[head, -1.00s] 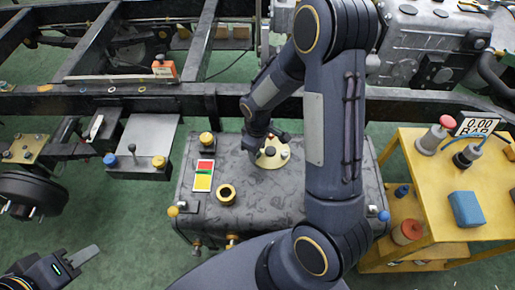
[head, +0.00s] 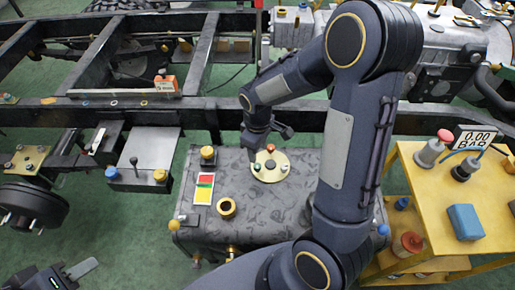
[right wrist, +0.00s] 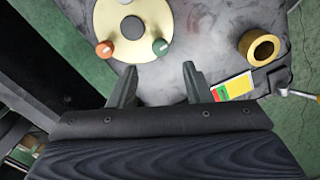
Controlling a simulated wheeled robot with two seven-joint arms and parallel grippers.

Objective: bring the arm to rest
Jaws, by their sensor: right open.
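My right arm reaches over the dark grey tank (head: 275,217) in the head view. My right gripper (head: 270,144) is above the tank's far edge, just behind a round cream plate (head: 271,173) with small red and green knobs. In the right wrist view my right gripper (right wrist: 159,72) is open. Nothing is between its fingers, and the cream plate (right wrist: 132,50) lies beyond them. My left gripper (head: 75,272) is at the bottom left of the head view, over green floor and partly cut off. Its opening cannot be made out.
A black chassis frame (head: 90,106) spans the back. A yellow cart (head: 425,190) with a gauge (head: 473,139), red-topped valve and blue block (head: 465,222) stands at the right. The tank top carries a brass ring (head: 226,208) and a red-yellow-green card (head: 203,188).

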